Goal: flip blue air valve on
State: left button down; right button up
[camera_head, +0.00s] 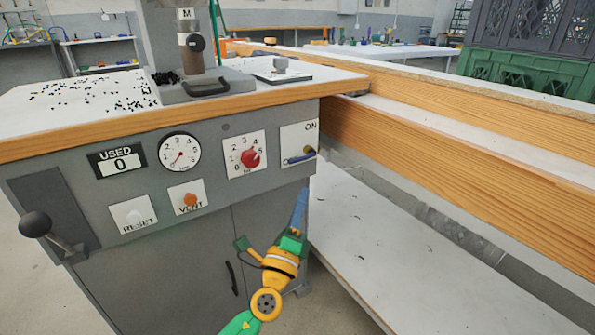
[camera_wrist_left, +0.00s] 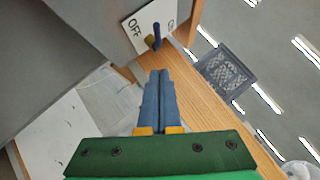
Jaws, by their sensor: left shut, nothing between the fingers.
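The blue air valve (camera_head: 300,158) sits on a white plate at the right end of the grey press cabinet's front. Its blue lever lies nearly level in the head view, its left end by a partly covered label at the plate's lower left; "ON" is at the upper right. In the left wrist view the blue lever (camera_wrist_left: 157,32) and its brass body show beside "OFF". My left gripper (camera_head: 303,191) is shut and empty, with its blue fingers pointing up below the valve. In the left wrist view its fingertips (camera_wrist_left: 160,72) are apart from the lever. My right gripper is not in view.
The panel also has a red pressure knob (camera_head: 250,158), an orange vent button (camera_head: 190,199), a reset button (camera_head: 134,216) and a gauge (camera_head: 180,152). A wooden-edged table (camera_head: 460,150) stands at the right. A black-knobbed lever (camera_head: 36,224) sticks out at the left.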

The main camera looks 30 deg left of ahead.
pick_arm(q)
jog(key=w+a+r+p, duration=0.1)
jog(key=w+a+r, duration=0.2)
jog(key=shift+w+a, duration=0.35)
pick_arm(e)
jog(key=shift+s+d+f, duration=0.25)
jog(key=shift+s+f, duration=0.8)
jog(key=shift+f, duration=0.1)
pick_arm(q)
jog(key=shift+r, duration=0.1)
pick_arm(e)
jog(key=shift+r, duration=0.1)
